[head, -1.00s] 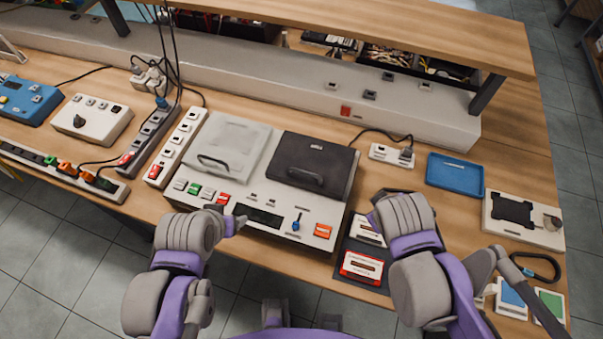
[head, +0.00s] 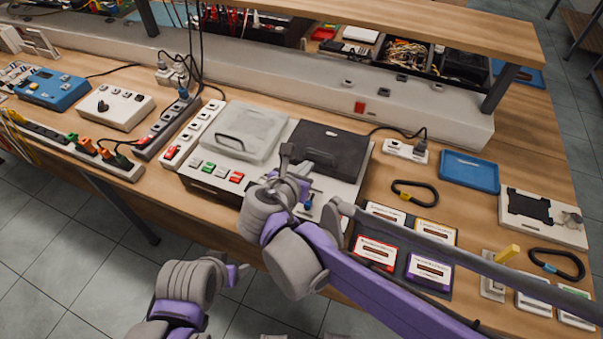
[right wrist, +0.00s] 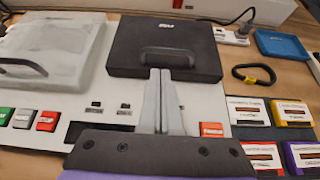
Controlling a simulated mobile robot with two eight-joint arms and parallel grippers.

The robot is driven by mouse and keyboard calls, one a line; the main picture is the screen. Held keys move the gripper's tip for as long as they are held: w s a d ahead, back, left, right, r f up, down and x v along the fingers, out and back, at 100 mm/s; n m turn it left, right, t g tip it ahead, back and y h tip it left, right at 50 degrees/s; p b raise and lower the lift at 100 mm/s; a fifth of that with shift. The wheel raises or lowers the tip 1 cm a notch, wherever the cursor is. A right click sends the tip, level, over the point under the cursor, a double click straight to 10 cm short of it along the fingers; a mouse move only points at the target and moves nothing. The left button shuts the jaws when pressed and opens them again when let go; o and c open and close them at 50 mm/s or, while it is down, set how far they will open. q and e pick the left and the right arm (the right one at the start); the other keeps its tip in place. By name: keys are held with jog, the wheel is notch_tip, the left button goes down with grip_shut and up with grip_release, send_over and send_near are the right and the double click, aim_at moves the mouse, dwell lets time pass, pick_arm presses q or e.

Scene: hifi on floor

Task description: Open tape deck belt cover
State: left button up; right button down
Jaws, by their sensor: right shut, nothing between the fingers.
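The tape deck (head: 207,181) is a light box on the bench with two lids. Its left lid (head: 243,131) is pale and see-through with a handle. Its right lid (head: 338,142) is black with a dark handle and lies closed; it also shows in the right wrist view (right wrist: 125,45). My right gripper (head: 300,168) is shut and empty. In the right wrist view its fingertips (right wrist: 160,72) are at the front of the black lid's handle (right wrist: 168,56); contact cannot be told. My left gripper (head: 238,272) is low in front of the bench, apart from the deck.
Several cassettes (head: 375,252) lie on a dark mat right of the deck. A black carabiner (head: 415,190), a blue tray (head: 469,171) and a socket block (head: 405,152) lie further right. A power strip (head: 195,130) stands left of the deck. A raised shelf (head: 400,38) spans the back.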

aim_at(317, 156)
jog(key=x, duration=0.5)
jog(key=shift+s, duration=0.1)
pick_arm(q)
jog(key=shift+s+f, duration=0.1)
jog(key=shift+f, duration=0.1)
pick_arm(e)
jog(key=shift+r, duration=0.1)
